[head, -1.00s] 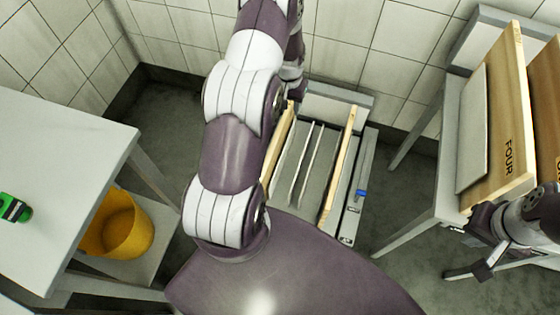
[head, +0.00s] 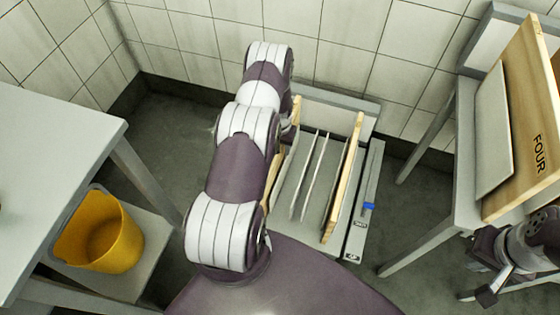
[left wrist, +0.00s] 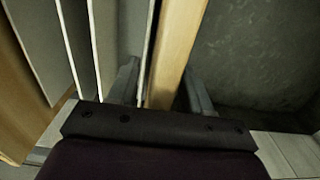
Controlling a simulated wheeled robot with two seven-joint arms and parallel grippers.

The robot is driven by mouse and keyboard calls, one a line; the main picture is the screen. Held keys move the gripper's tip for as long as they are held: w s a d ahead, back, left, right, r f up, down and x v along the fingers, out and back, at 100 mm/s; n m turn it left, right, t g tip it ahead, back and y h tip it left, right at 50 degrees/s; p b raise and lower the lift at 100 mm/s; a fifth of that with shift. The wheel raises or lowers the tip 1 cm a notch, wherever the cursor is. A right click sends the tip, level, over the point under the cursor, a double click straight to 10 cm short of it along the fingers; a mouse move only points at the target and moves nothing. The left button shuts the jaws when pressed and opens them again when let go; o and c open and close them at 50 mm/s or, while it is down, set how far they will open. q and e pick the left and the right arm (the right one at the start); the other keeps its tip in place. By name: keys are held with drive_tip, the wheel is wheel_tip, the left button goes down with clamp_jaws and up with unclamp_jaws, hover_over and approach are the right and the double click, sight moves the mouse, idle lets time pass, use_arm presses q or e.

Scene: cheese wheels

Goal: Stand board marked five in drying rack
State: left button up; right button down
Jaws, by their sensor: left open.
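The drying rack (head: 352,240) stands low in the middle, with thin upright dividers (head: 311,175). A wooden board stands upright at its left side (head: 272,170), and another at its right side (head: 345,180). No "five" is readable on either. My left gripper (left wrist: 160,85) is open in the left wrist view, with a finger on each side of a wooden board's edge (left wrist: 178,45). In the head view my left arm hides that gripper. My right gripper (head: 485,275) is at the lower right, below a wooden board marked FOUR (head: 525,130); its jaw gap is unclear.
A grey table (head: 60,130) is at the left, with a yellow bucket (head: 105,235) on a lower shelf beside it. A table at the right holds the FOUR board and a pale grey panel (head: 493,130). A tiled wall is behind the rack.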

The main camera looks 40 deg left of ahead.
use_arm(q)
clamp_jaws()
drive_tip(key=shift+r, duration=0.1)
idle(1.2)
